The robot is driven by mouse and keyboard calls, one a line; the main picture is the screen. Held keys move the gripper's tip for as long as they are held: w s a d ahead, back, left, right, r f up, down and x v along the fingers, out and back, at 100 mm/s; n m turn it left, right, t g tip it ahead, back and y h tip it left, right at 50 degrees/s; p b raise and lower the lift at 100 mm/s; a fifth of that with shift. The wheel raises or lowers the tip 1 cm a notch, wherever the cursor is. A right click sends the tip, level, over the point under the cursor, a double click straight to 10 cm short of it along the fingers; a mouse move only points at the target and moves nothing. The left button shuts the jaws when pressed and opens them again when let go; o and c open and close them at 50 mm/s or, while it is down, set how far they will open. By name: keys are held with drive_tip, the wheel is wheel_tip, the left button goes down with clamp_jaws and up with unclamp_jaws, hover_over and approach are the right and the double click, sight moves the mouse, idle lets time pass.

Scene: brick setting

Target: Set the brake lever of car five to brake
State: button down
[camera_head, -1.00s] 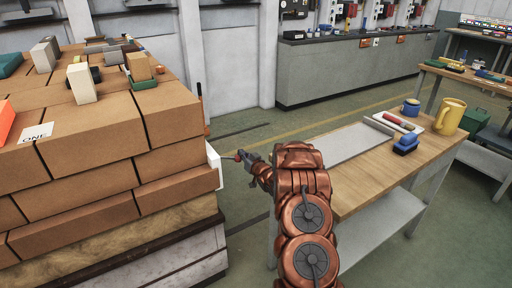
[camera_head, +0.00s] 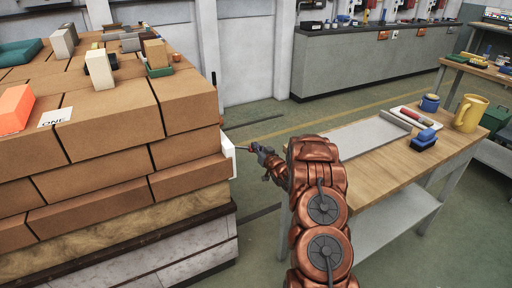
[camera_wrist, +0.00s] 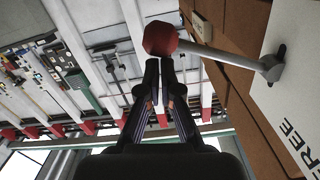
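The brake lever (camera_wrist: 225,55) is a grey rod with a red ball knob (camera_wrist: 160,39). It pivots on a white plate (camera_wrist: 290,85) marked FREE, at the right of the wrist view. In the head view the white plate (camera_head: 228,156) is on the side of the brick stack, and the lever (camera_head: 243,150) sticks out from it toward my gripper. My gripper (camera_wrist: 160,68) has its dark fingers drawn nearly together, with nothing seen between them. The knob lies just past the fingertips; I cannot tell whether they touch. No word for brake is in view.
The brick stack (camera_head: 110,120) fills the left, with loose blocks and a card reading ONE (camera_head: 56,117) on top. Floor shows between stack and table.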

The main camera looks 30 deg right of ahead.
drive_tip(key=s+a, duration=0.1)
drive_tip(key=s, duration=1)
drive_tip(key=shift+s+r, duration=0.3)
idle(0.3)
